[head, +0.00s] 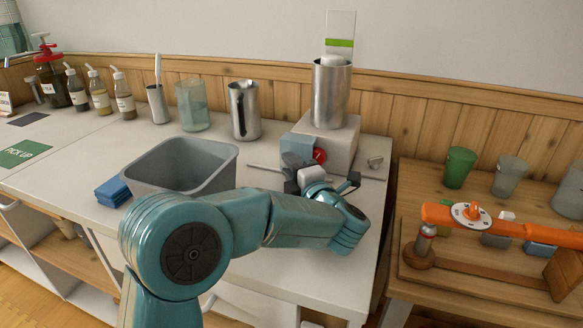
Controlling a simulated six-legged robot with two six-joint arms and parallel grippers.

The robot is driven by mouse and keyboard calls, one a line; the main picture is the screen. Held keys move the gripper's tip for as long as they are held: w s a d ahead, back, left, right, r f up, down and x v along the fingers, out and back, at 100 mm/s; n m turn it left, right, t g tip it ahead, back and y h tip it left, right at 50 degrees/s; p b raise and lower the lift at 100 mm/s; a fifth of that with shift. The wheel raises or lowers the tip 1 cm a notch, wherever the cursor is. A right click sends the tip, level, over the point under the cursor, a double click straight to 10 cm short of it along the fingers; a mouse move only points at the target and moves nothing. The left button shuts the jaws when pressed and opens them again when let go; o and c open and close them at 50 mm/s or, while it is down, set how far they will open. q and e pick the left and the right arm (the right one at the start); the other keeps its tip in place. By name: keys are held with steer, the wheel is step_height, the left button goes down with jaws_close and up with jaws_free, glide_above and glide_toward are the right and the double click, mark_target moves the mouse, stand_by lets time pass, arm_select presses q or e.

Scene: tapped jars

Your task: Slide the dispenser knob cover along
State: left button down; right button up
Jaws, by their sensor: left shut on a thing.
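The dispenser (343,146) is a pale box near the back of the white table, with a tall steel cylinder (330,94) on top. A red knob (319,156) shows on its front. A blue-grey block, which looks like the knob cover (296,148), sits at the front left, beside the knob and leaving it partly exposed. My left gripper (301,169) is at the lower part of the cover and shut on it. The finger contact is small and partly hidden by my wrist. My right gripper is not in view.
A steel pitcher (244,110) and a glass jar (193,105) stand behind. An orange lever device (505,224) stands on the right table.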

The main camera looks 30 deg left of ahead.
arm_select(q)
steer(key=a+b, duration=0.1)
steer(key=a, duration=0.1)
steer(key=s+a, duration=0.1)
steer(key=a, duration=0.2)
steer(key=s+a+b, duration=0.1)
steer(key=a, duration=0.2)
steer(key=shift+b, duration=0.3)
steer(key=shift+a+r, duration=0.1)
steer(key=shift+a, duration=0.2)
steer(key=shift+s, duration=0.1)
steer(key=c, duration=1.3)
jaws_free()
steer(key=o, duration=0.4)
steer(key=shift+a, duration=0.2)
steer(key=shift+o, duration=0.2)
steer(key=shift+d, duration=0.1)
steer(key=shift+d, duration=0.1)
steer(key=v, duration=1.6)
steer(key=shift+s+p, duration=0.1)
steer(key=shift+p, duration=0.25)
steer(key=shift+d, duration=0.1)
